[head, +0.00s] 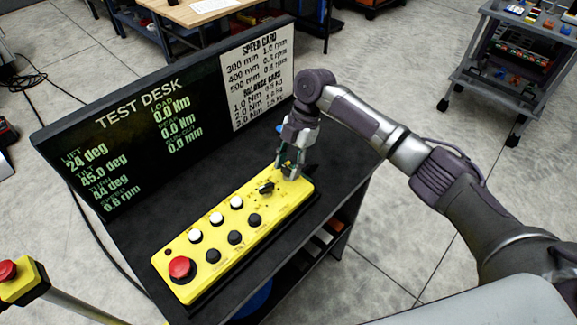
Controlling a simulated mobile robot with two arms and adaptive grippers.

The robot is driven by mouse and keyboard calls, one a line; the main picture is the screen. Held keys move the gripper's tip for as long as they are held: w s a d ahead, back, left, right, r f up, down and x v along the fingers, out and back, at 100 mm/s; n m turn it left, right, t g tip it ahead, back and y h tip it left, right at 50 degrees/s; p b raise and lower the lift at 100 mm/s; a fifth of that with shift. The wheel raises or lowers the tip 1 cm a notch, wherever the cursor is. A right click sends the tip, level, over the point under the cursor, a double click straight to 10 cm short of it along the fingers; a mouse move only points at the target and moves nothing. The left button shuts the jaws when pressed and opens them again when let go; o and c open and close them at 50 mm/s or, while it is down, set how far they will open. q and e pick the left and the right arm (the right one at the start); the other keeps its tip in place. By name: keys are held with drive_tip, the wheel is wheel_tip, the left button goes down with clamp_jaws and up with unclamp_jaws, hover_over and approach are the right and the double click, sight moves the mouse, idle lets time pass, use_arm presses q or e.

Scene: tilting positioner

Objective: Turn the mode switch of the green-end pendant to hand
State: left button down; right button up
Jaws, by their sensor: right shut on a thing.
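A yellow pendant (207,262) lies on the black desk top, with a red mushroom button (181,268) at its near end and rows of white and black buttons along it. A black rotary knob (266,188) shows uncovered towards its far end. My right gripper (290,173) points down at the far end of the pendant, just beyond this knob. Its fingers are shut on a small part there, which they hide; I cannot tell whether it is the mode switch. Some green shows around the fingers. No switch lettering is readable. My left gripper is not in view.
The test desk's display panel (125,135) stands upright behind the pendant. Another yellow box with a red button (20,280) stands on a post at the lower left. A grey cart (500,75) is at the upper right. Bare floor lies right of the desk.

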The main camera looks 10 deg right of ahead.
idle(0.5)
drive_tip(key=o, duration=1.1)
drive_tip(key=shift+o, duration=0.2)
drive_tip(key=v, duration=1.2)
drive_tip(key=shift+a, duration=0.15)
